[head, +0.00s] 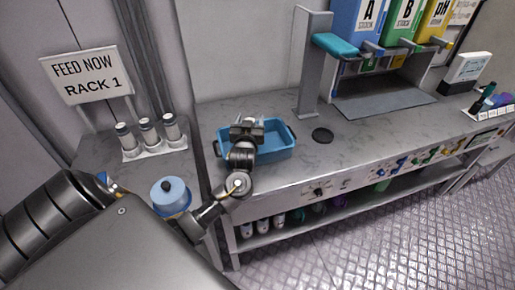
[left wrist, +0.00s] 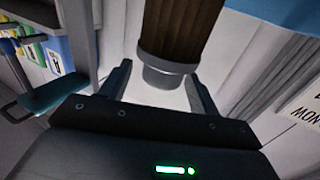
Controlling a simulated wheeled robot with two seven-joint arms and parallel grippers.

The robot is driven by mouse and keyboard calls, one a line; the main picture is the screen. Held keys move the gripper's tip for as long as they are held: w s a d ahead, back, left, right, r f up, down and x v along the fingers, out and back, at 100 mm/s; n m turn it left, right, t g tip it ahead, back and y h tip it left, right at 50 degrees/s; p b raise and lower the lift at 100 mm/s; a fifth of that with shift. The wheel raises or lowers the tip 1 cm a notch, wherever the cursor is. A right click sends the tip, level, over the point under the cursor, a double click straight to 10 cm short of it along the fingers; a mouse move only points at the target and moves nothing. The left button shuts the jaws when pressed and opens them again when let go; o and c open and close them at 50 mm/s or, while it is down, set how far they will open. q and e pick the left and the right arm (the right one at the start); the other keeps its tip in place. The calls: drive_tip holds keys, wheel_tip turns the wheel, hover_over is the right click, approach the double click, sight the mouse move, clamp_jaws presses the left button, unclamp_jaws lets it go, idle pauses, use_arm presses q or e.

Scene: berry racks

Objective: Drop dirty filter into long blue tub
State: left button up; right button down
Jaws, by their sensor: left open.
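The long blue tub (head: 284,149) stands on the grey counter in the head view, with dark handles at its ends. My left gripper (head: 248,124) is over the tub's left half and hides part of its inside. In the left wrist view, a brown cylinder with a grey end cap, the dirty filter (left wrist: 185,30), shows between the two open fingers. Its cap end is close to the fingers; whether it touches them I cannot tell. The filter is not clearly visible in the head view. My right gripper is not in view.
A blue round-lidded container (head: 170,194) stands left of the counter. Several grey-capped bottles (head: 148,132) stand on a white holder under the FEED NOW RACK 1 sign (head: 87,77). A grey post with a teal lever (head: 335,45) rises behind the tub, near a dark round hole (head: 322,135).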

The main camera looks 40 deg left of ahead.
use_arm(q)
drive_tip(key=shift+s+d+f, duration=0.1)
drive_tip(key=b+v, duration=0.2)
drive_tip(key=v, duration=0.8)
drive_tip(key=shift+s, duration=0.3)
